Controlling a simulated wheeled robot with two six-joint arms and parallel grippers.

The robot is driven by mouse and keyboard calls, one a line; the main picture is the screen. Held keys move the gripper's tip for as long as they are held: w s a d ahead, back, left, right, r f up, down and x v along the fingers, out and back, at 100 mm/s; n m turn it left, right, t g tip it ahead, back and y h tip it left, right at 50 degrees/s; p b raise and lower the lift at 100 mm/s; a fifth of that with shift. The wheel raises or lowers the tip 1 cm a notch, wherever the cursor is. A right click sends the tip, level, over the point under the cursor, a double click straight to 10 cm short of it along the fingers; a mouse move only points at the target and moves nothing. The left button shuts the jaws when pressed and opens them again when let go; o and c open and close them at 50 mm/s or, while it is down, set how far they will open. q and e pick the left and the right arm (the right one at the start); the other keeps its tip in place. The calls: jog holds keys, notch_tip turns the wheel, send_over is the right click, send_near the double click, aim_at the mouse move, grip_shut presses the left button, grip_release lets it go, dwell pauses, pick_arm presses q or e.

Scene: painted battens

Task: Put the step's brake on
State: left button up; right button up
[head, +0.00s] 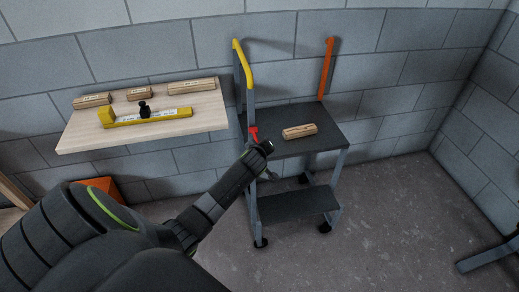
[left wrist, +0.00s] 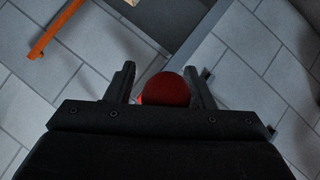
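The wheeled step (head: 293,206) stands against the block wall, with a dark top platform, a lower tread and castors. A red brake lever (head: 253,133) shows at the left side of its top platform, just beyond my left gripper (head: 266,147). In the left wrist view the lever's round red knob (left wrist: 166,90) lies between the two fingers of my left gripper (left wrist: 164,85). The fingers are apart, with a small gap on the left of the knob; I cannot tell if the right finger touches it. My right gripper is not in view.
A wooden batten (head: 299,131) lies on the step's top platform. A yellow rail (head: 243,64) and an orange post (head: 327,68) rise from the step. A pale shelf (head: 200,124) at left holds several battens and a yellow tool (head: 150,117).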

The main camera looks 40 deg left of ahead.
pick_arm(q)
jog(key=shift+s+f, duration=0.1)
jog(key=shift+f, duration=0.1)
jog(key=shift+s+d, duration=0.15)
jog(key=shift+s, duration=0.05)
jog(key=v, duration=1.7)
jog(key=shift+r, duration=0.25)
jog(key=shift+w, duration=0.2)
